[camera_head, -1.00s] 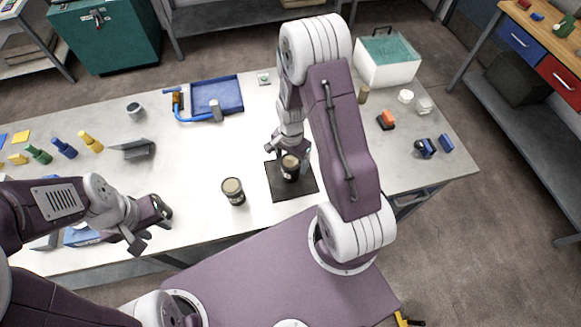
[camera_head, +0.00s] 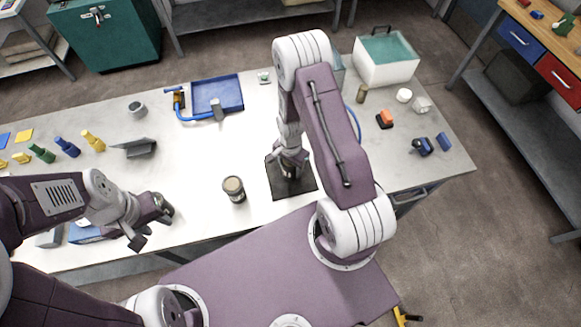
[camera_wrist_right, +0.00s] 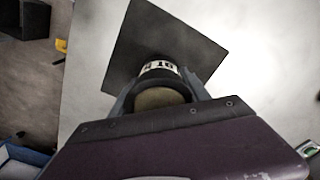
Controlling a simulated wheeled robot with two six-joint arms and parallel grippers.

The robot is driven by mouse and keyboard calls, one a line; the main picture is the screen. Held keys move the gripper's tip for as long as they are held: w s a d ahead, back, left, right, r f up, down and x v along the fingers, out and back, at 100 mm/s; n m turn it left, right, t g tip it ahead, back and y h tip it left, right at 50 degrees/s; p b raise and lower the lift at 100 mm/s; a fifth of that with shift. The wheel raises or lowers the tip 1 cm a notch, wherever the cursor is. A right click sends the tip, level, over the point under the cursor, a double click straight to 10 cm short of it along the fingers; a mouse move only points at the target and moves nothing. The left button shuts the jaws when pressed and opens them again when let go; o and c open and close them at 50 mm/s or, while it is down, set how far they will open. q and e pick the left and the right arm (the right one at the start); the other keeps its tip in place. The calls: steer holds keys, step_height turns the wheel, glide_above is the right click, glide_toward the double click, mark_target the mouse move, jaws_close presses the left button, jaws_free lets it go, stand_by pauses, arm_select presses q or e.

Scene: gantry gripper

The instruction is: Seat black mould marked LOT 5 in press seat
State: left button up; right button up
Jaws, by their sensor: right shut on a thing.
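My right gripper (camera_head: 290,168) is shut on a dark round mould with a tan top (camera_wrist_right: 158,98), over the black square mat (camera_head: 277,188). In the right wrist view the mould sits between the fingers, and its white label shows only partly, so I cannot read the lot number. I cannot tell whether it still touches the mat. A second dark mould with a tan top and a pale band (camera_head: 233,190) stands upright on the bench, left of the mat. My left gripper (camera_head: 152,224) is open and empty near the front edge. I cannot make out the press seat.
A blue tray (camera_head: 228,92) with a blue hose lies at the back. A white box with a teal top (camera_head: 388,68) stands at the back right. Small blue and orange items lie right of my right arm. Coloured bottles stand at the left. The bench centre is mostly clear.

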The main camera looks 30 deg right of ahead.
steer(key=shift+w+r, duration=0.1)
steer(key=shift+r, duration=0.05)
steer(key=shift+r, duration=0.25)
steer(key=shift+r+b, duration=0.65)
steer(key=shift+r, duration=0.9)
steer(key=s+d+r+b, duration=0.2)
steer(key=s+d+r, duration=0.3)
steer(key=s, duration=0.5)
step_height(320, 180, up, 2)
steer(key=shift+s+d+r, duration=0.1)
steer(key=shift+s+d, duration=0.1)
steer(key=shift+s, duration=0.05)
